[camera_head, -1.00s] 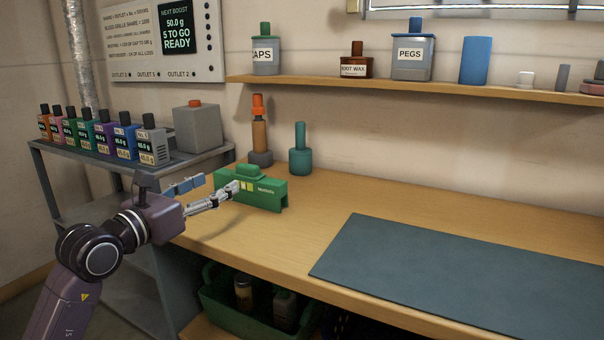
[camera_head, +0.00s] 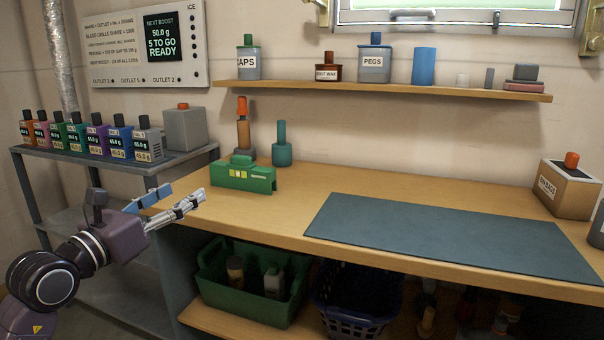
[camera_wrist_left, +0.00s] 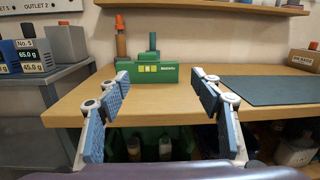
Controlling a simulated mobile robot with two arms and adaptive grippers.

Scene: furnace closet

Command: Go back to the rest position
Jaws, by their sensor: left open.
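My left gripper (camera_head: 168,203) is at the left end of the wooden workbench (camera_head: 290,190), near its front edge. Its two fingers are spread apart with nothing between them, as the left wrist view (camera_wrist_left: 160,100) also shows. A green block-like device (camera_head: 243,176) stands on the bench beyond the fingertips, apart from them; in the left wrist view it (camera_wrist_left: 148,73) is straight ahead. My right gripper is in neither view.
A grey cart (camera_head: 95,165) with several coloured bottles stands at the left. A dark mat (camera_head: 450,232) covers the bench's right part. Below are a green crate (camera_head: 215,287) and a blue basket (camera_head: 350,312). A cardboard box (camera_head: 567,190) stands at the bench's right. A shelf (camera_head: 400,88) runs above.

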